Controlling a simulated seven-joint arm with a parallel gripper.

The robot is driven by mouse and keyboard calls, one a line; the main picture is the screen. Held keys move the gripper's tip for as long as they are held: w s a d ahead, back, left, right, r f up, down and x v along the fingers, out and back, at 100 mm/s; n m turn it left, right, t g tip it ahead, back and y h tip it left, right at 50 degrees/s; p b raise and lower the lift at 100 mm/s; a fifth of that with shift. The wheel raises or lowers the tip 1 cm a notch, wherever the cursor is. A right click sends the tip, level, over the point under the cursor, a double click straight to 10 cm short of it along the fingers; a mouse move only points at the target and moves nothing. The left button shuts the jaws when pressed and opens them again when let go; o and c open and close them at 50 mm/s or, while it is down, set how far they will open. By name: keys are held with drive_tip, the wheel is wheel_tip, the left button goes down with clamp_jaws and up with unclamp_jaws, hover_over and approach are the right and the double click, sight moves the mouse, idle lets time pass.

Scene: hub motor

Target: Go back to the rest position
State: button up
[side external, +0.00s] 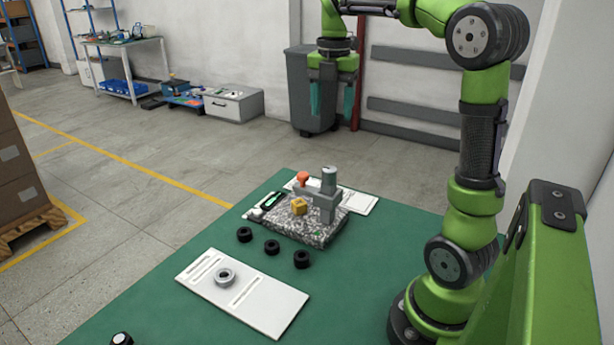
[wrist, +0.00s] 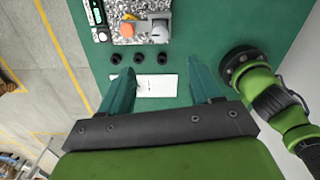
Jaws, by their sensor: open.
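My gripper (side external: 332,100) hangs high above the far part of the green table (side external: 190,262), pointing down, with its two teal fingers apart and nothing between them. In the wrist view my gripper (wrist: 163,88) is also open and empty, with the table far below. A fixture with a speckled base (side external: 322,236) stands on the table, carrying a grey upright cylinder (side external: 329,180), an orange knob (side external: 303,177) and a small yellow part (side external: 299,206).
Several black rings (side external: 272,247) lie in front of the fixture. A white board (side external: 256,312) with a metal ring (side external: 225,276) lies nearer. A small black part (side external: 122,339) sits at the near edge. The air around my gripper is clear.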

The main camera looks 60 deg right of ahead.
drive_tip(key=shift+r, duration=0.65)
